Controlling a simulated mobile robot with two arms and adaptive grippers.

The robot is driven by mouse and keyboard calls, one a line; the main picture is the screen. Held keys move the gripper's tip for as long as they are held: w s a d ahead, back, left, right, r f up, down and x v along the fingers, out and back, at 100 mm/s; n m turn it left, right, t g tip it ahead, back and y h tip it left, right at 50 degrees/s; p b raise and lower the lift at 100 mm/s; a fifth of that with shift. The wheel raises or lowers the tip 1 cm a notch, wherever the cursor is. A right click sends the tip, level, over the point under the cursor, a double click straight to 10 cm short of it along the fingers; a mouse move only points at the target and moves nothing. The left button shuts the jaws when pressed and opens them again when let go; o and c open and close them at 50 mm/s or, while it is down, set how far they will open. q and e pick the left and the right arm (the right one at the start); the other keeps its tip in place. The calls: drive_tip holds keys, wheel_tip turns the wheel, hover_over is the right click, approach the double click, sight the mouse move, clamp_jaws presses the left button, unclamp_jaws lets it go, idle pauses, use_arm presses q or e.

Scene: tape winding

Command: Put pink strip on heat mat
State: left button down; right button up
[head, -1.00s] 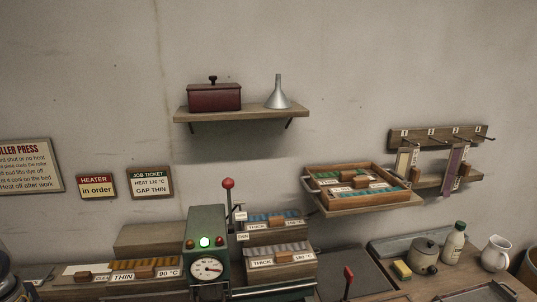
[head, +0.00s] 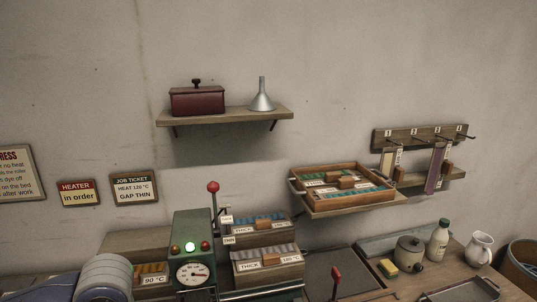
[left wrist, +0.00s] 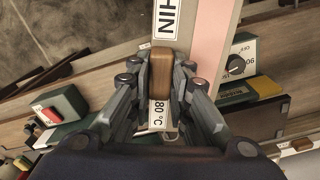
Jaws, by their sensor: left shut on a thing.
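My left gripper (left wrist: 161,68) is shut on a brown wooden grip (left wrist: 161,75) in the left wrist view. The grip sits on a pale strip holder labelled "THIN" and what reads as "80 °C", its first characters possibly hidden. A pink strip (left wrist: 208,45) runs along the holder's right side. In the head view part of my left arm shows at the lower left, but its gripper is out of frame. I cannot identify the heat mat with certainty in either view. My right gripper is not in view.
A green press (head: 192,262) with a gauge stands among labelled strip racks (head: 267,262). A knob control box (left wrist: 250,72) and a red button box (left wrist: 62,105) lie below the held holder. A wooden tray (head: 342,203) and a hook rack (head: 420,139) are on the wall.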

use_arm(q)
drive_tip(key=shift+d+r+n, duration=0.15)
drive_tip(key=shift+d+n, duration=0.25)
drive_tip(key=shift+d, duration=0.15)
drive_tip(key=shift+d+r+n, duration=0.15)
drive_tip(key=shift+d+n, duration=0.25)
drive_tip(key=shift+d, duration=0.15)
drive_tip(key=shift+s+d+f, duration=0.1)
drive_tip(key=shift+s+d, duration=0.05)
idle(0.3)
idle(0.8)
drive_tip(key=shift+a, duration=0.2)
